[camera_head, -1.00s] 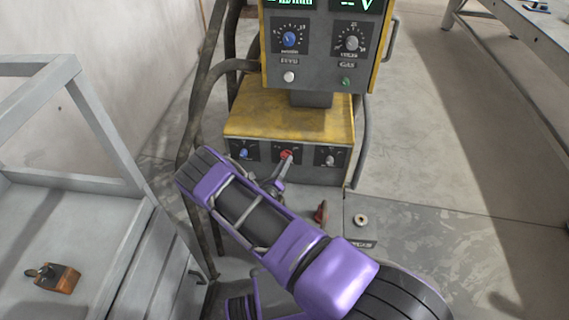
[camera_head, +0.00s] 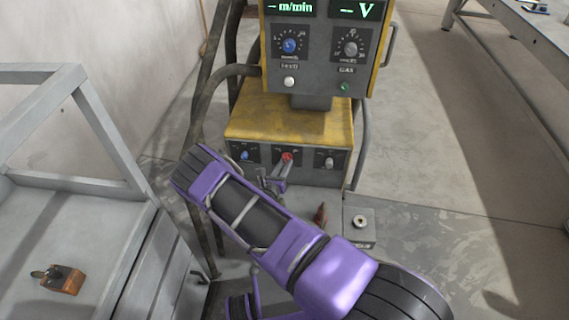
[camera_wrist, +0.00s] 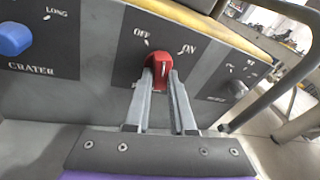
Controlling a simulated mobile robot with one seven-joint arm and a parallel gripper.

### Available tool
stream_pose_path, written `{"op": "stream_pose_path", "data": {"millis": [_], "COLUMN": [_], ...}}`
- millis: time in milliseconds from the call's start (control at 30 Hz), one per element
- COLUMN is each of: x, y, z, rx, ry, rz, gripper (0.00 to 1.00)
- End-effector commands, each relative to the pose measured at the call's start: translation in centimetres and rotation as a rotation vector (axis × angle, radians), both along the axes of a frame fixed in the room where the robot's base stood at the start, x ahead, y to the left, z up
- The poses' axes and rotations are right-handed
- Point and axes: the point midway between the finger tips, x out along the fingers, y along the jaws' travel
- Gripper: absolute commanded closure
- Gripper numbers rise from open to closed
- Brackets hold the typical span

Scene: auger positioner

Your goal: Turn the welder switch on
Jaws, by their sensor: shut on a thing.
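The red welder switch knob (camera_wrist: 160,66) sits on a dark plate marked OFF on the left and ON on the right, on the front of the welder (camera_head: 290,125). It also shows small in the head view (camera_head: 287,157). My gripper (camera_wrist: 162,86) is shut on the knob, one finger on each side. A small white mark shows on the knob's right part, but I cannot tell exactly which label it points to.
A blue CRATER knob (camera_wrist: 14,39) is left of the switch, and a grey knob (camera_wrist: 237,88) is right of it. Dark hoses (camera_head: 205,110) hang at the welder's left. A grey frame table (camera_head: 80,220) stands at left.

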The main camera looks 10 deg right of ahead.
Motion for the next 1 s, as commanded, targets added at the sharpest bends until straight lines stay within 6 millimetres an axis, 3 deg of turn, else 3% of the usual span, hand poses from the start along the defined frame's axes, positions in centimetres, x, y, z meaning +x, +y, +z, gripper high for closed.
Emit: {"op": "stream_pose_path", "data": {"millis": [1000], "x": [-0.03], "y": [-0.09], "z": [0.60], "rx": [0.869], "ry": [-0.283], "rz": [-0.001], "gripper": [1.00]}}
